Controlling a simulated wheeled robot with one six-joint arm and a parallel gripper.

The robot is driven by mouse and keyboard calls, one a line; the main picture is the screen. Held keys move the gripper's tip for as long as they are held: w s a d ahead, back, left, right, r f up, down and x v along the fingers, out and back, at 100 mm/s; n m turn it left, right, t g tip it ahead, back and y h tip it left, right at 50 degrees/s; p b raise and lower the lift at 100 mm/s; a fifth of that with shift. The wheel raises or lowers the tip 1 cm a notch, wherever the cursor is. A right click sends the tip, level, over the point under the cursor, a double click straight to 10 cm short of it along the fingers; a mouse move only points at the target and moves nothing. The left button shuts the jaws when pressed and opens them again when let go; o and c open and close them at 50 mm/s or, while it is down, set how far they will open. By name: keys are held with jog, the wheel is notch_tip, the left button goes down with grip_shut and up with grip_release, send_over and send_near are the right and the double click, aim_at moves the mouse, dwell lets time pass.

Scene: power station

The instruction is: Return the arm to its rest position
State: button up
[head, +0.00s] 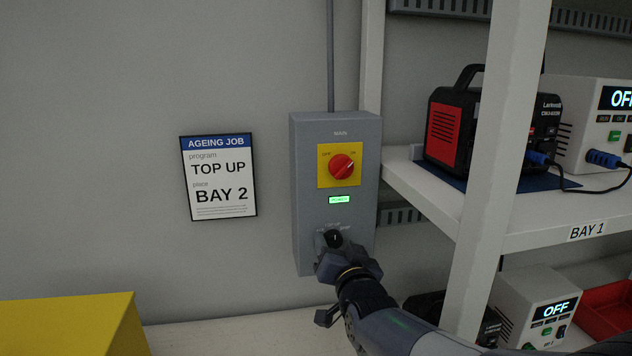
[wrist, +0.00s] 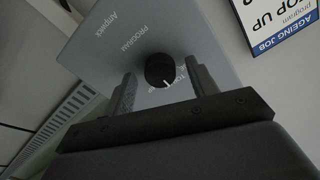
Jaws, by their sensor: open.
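My gripper (head: 331,258) is at the lower part of the grey wall control box (head: 309,150). In the wrist view, its two fingers (wrist: 162,88) stand apart, one on either side of a black program knob (wrist: 159,69), with gaps between them and the knob. The knob also shows in the head view (head: 334,238), just above my gripper. Its white mark points down and right in the wrist view. My arm reaches in from the lower right of the head view. The label below the knob is partly hidden.
The box carries a red main switch (head: 342,167) on a yellow plate and a lit green display (head: 339,200). Right of it stands a shelf post (head: 497,130) with chargers on shelves. A job sign (head: 219,177) hangs left. A yellow block (head: 70,325) is lower left.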

jog(key=n+p, duration=0.4)
jog(key=p, duration=0.2)
jog(key=shift+r, duration=0.2)
jog(key=shift+s+f+n, duration=0.2)
jog(key=shift+s+n, duration=0.05)
jog(key=shift+n, duration=0.15)
jog(key=s, duration=0.2)
jog(key=s+d+b, duration=0.1)
jog(key=s, duration=0.2)
jog(key=shift+d, duration=0.1)
jog(key=shift+s, duration=0.15)
